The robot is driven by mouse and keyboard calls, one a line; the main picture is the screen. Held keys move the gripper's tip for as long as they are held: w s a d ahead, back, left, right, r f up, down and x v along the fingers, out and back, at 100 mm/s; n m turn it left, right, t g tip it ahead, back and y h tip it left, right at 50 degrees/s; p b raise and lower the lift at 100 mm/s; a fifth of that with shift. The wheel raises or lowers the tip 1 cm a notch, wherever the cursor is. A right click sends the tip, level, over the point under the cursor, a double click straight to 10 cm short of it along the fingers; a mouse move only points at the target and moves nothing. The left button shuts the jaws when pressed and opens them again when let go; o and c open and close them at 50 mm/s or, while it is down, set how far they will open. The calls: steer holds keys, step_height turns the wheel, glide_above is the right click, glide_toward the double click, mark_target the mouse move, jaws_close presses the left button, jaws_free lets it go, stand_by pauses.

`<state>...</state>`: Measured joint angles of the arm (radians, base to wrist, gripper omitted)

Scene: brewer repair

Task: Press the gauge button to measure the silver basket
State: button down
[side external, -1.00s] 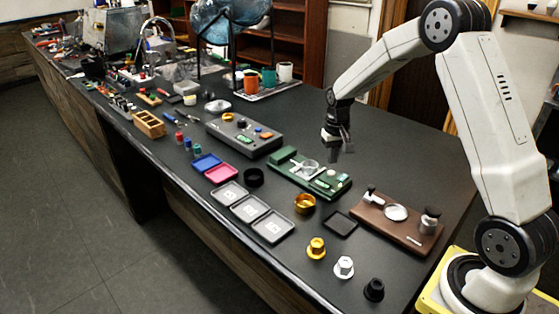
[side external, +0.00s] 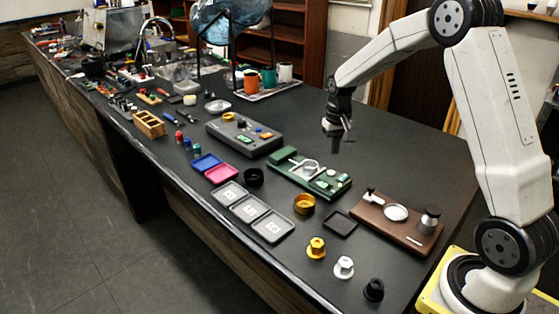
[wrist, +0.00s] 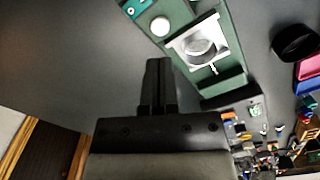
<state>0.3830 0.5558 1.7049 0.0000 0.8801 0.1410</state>
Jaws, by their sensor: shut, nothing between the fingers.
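The green gauge (side external: 292,182) lies on the black bench, and its long body also shows at the top of the wrist view (wrist: 229,62). A silver ring-shaped basket (wrist: 199,48) sits in the gauge's pale cradle; it is small in the side view (side external: 310,167). A round white button (wrist: 160,26) is on the gauge's face, beside a small teal display (wrist: 133,9). My gripper (side external: 335,147) is shut and empty, held above the bench behind the gauge and apart from it. Its closed fingers (wrist: 158,66) point toward the button in the wrist view.
A brown stand (side external: 385,228) with metal parts is to the gauge's right. A grey panel (side external: 226,138) is to its left. A gold ring (side external: 304,204), a black ring (side external: 253,177) and grey trays (side external: 250,209) lie in front. Bare bench (side external: 400,150) surrounds my gripper.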

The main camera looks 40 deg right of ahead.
steer(key=shift+r, duration=1.85)
steer(key=s+a+f+n+t, duration=0.1)
steer(key=s+a+f+n, duration=0.1)
steer(key=s+a, duration=0.6)
steer(key=s+a+f+n+t, duration=0.1)
steer(key=s+a+n, duration=0.3)
steer(key=s+a, duration=0.4)
steer(key=shift+a+f+t, duration=0.3)
steer(key=shift+a+f, duration=0.45)
steer(key=shift+a, duration=0.1)
